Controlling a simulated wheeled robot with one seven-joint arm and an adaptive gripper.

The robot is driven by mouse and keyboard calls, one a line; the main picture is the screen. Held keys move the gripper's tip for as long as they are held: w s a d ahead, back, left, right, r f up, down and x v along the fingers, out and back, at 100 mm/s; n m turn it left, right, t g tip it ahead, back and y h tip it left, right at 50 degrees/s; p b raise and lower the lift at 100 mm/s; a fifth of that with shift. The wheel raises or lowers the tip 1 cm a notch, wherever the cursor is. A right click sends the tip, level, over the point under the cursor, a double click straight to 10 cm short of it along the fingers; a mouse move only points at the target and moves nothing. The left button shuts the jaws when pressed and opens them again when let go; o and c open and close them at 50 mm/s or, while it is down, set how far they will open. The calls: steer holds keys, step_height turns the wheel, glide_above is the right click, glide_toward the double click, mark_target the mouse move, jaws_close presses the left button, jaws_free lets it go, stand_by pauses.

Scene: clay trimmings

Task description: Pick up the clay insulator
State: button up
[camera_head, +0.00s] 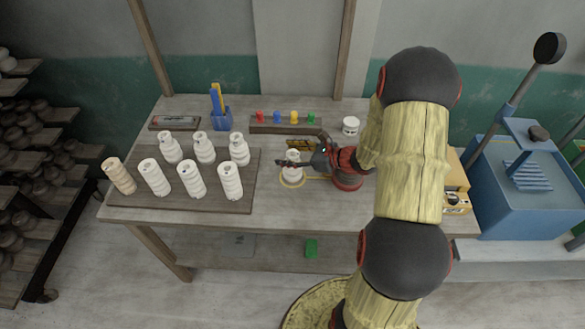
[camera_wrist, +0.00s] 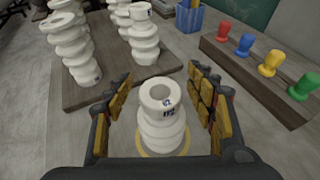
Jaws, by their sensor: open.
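A white ribbed clay insulator (camera_wrist: 161,115) with blue marks stands upright on a yellow ring on the table. In the wrist view it is between the two open fingers of my gripper (camera_wrist: 160,110), with a gap on each side. In the head view my gripper (camera_head: 300,160) reaches in from the right at the insulator (camera_head: 292,174), and its fingers hide part of it.
A board (camera_head: 240,203) on the left holds several more insulators. Behind are a wooden rack (camera_head: 270,128) with red, blue, yellow and green pegs, a blue holder (camera_head: 221,118) and a white jar (camera_head: 351,126). The table front (camera_head: 290,217) is clear.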

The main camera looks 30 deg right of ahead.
steer(key=x, duration=0.2)
steer(key=shift+w+a+f, duration=0.1)
steer(key=shift+w+a, duration=0.05)
steer(key=shift+w, duration=0.2)
steer(key=c, duration=0.3)
steer(key=c, duration=1.1)
jaws_close()
